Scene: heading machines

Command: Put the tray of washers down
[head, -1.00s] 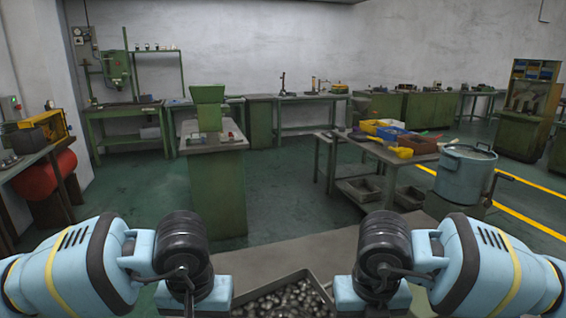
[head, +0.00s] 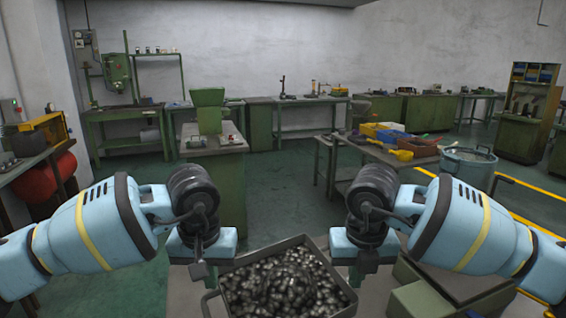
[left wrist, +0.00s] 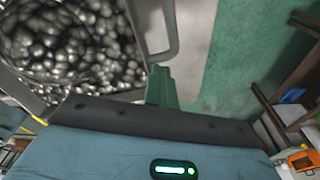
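The tray of washers (head: 292,240), a dark metal tray heaped with shiny grey pieces, is at the bottom middle of the head view, between my two grippers. It looks roughly level. My left gripper (head: 201,272) is at the tray's left side, where a loop handle (head: 208,303) sticks out. In the left wrist view, the green fingers (left wrist: 160,86) look closed together at the end of the tray's loop handle (left wrist: 173,30). My right gripper (head: 357,275) is at the tray's right side; its fingertips and that handle are mostly hidden. The tray's underside is hidden.
A grey surface (head: 184,293) shows below the tray. Green blocks (head: 420,300) are at lower right. A table (head: 365,150) with coloured bins and a blue-grey pot (head: 468,160) stand to the right. A green stand (head: 230,185) is ahead, with open floor (head: 290,200) beside it.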

